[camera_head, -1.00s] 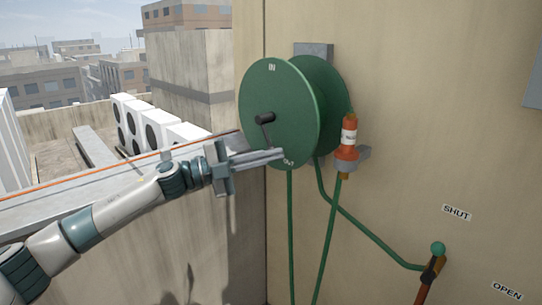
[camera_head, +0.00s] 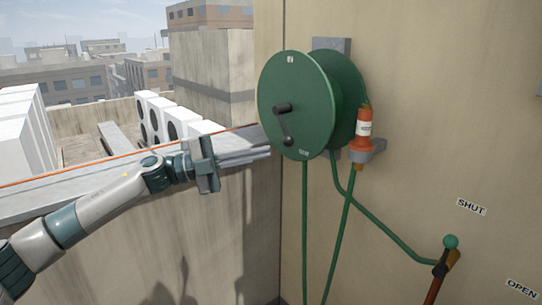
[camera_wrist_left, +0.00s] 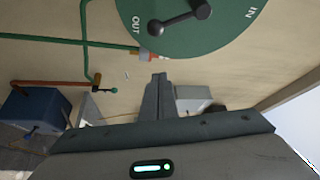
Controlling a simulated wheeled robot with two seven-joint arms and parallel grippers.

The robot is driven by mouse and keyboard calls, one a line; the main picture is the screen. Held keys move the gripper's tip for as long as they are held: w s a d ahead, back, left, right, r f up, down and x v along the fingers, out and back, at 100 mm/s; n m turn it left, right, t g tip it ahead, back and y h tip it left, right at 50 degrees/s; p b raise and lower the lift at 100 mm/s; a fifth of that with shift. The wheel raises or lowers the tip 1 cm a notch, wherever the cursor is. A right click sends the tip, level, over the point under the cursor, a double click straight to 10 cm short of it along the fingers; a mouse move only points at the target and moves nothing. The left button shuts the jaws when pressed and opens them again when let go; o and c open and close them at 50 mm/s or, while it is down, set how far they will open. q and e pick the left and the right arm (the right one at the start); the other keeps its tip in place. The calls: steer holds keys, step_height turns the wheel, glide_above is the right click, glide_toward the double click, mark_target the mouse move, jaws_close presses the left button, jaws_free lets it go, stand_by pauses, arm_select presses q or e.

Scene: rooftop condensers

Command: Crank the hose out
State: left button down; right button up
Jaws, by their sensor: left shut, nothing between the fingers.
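The green hose reel (camera_head: 302,85) hangs on the beige wall, its disc marked IN at the top and a label at the bottom. Its dark crank (camera_head: 286,124) sits on the disc face with one end pointing down; it also shows in the wrist view (camera_wrist_left: 180,19), where OUT is legible on the disc (camera_wrist_left: 226,30). My left gripper (camera_head: 269,153) is shut and empty, just left of the disc's lower edge and apart from the crank. Its fingers show in the wrist view (camera_wrist_left: 159,84). The green hose (camera_head: 305,225) hangs below the reel. My right gripper is out of view.
An orange nozzle (camera_head: 364,124) sits in a grey wall holder (camera_head: 373,151) right of the reel. A green-knobbed valve lever (camera_head: 450,243) stands lower right by SHUT and OPEN labels. A parapet (camera_head: 110,235) runs along the left; white condensers (camera_head: 155,118) stand beyond it.

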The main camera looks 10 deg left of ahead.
arm_select(q)
steer(key=shift+s+a+f, duration=0.1)
steer(key=shift+a+f, duration=0.05)
steer(key=shift+a, duration=0.5)
